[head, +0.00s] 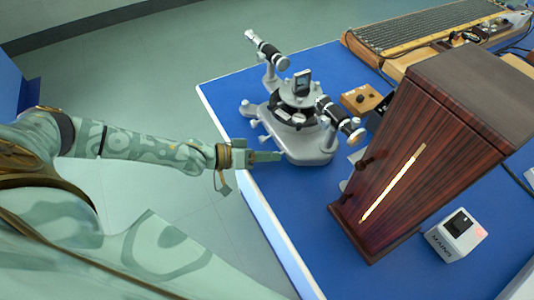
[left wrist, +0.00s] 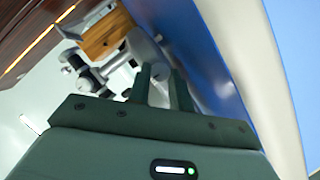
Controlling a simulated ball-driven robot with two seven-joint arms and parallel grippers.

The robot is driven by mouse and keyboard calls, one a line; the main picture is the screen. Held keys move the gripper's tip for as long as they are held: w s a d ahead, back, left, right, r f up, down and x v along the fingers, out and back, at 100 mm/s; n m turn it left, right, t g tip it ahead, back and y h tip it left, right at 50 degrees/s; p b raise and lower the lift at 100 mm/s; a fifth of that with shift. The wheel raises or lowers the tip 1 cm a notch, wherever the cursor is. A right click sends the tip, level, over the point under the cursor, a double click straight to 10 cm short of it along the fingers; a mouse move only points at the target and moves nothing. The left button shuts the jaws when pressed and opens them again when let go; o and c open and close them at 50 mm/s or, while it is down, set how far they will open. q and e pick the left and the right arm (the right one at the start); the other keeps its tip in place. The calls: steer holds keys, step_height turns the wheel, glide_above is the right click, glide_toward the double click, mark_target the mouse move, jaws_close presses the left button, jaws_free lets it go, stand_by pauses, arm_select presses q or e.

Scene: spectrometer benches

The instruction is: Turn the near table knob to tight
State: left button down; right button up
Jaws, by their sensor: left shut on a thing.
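The grey spectrometer (head: 305,135) stands on the blue bench, with its round table in the middle and a black-ended tube at each side. Small grey knobs (head: 247,108) stick out on its left side. My left gripper (head: 278,156) reaches in from the left, its fingertips at the near left edge of the spectrometer's base. In the left wrist view its two dark fingers (left wrist: 162,76) point at the grey base (left wrist: 142,46), close together. They are shut on a small part, likely the near table knob, which the fingers hide. My right gripper is not in view.
A tall dark wooden case (head: 420,150) with a glowing slit stands right of the spectrometer. A white mains box (head: 457,236) sits by it. The bench's pale left edge (head: 262,215) runs below my left arm.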

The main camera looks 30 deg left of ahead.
arm_select(q)
steer(key=m+y+p, duration=0.1)
steer(key=p, duration=0.2)
steer(key=m+y+p, duration=0.1)
steer(key=m+p, duration=0.1)
steer(key=p, duration=0.2)
steer(key=m+t+y+p, duration=0.1)
steer(key=p, duration=0.2)
steer(key=shift+s+d+r+m, duration=0.2)
steer(key=shift+d+r+m, duration=0.1)
steer(key=shift+r+m, duration=0.1)
steer(key=shift+m+p, duration=0.3)
steer(key=shift+p, duration=0.35)
steer(key=shift+s+d+f+m+t+y+p, duration=0.15)
steer(key=shift+m+t+y+p, duration=0.15)
steer(key=shift+m+y+p, duration=0.35)
steer(key=shift+f+m+t+y+p, duration=0.15)
steer(key=shift+m+t+y+p, duration=0.2)
steer(key=shift+m, duration=0.2)
steer(key=shift+f+m+t+y, duration=0.1)
steer(key=shift+m+t+y, duration=0.3)
steer(key=shift+m, duration=0.4)
steer(key=shift+d+m+t+y, duration=0.1)
steer(key=shift+m+t+y, duration=0.2)
steer(key=shift+m, duration=0.4)
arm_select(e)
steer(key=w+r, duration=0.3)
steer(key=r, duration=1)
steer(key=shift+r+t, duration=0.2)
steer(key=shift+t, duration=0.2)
